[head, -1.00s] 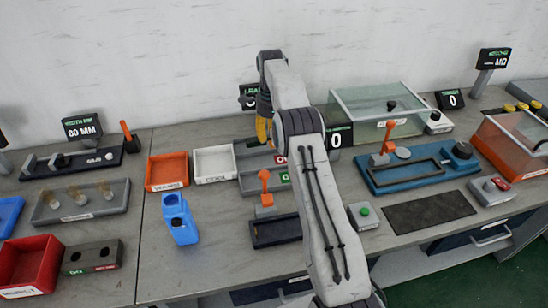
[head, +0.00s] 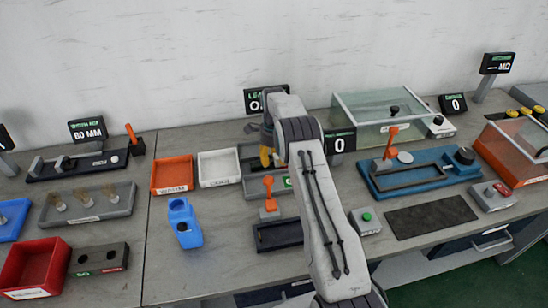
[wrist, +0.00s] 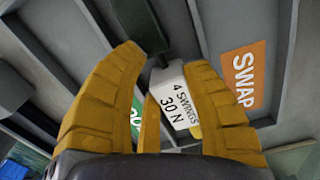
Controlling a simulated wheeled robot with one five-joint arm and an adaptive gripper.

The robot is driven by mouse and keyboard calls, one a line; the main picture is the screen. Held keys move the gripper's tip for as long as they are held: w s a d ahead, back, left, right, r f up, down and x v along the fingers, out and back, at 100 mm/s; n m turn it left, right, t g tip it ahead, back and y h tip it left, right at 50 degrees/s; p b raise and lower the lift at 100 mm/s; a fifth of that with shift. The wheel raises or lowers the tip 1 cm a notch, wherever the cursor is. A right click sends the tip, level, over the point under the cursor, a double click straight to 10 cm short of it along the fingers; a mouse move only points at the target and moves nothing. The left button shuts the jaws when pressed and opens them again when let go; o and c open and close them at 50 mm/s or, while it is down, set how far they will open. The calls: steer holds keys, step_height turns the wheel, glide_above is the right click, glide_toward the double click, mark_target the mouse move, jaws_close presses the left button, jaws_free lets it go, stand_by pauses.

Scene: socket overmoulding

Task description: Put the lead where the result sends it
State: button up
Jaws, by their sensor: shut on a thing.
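My gripper (head: 266,157) is over the grey divided tray (head: 252,186), left of my forearm. In the wrist view its yellow fingers (wrist: 165,78) are closed around a piece that I take to be the lead. Its white part (wrist: 173,97) reads "4 SWINGS 30 N", with a dark part (wrist: 141,25) beyond it. The fingers hide some of it, and the head view does not show it clearly. An orange SWAP label (wrist: 242,75) is right of the fingers; a green label (wrist: 135,125) is partly hidden at the left.
An orange bin (head: 171,188) and a white bin (head: 235,179) stand left of the tray. A blue holder (head: 184,224) stands in front of them. A rig with an orange handle (head: 268,184) is close before my gripper. A clear-lidded box (head: 380,132) is behind at the right.

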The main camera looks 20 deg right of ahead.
steer(key=shift+f, duration=0.25)
steer(key=o, duration=1.2)
steer(key=shift+r, duration=0.1)
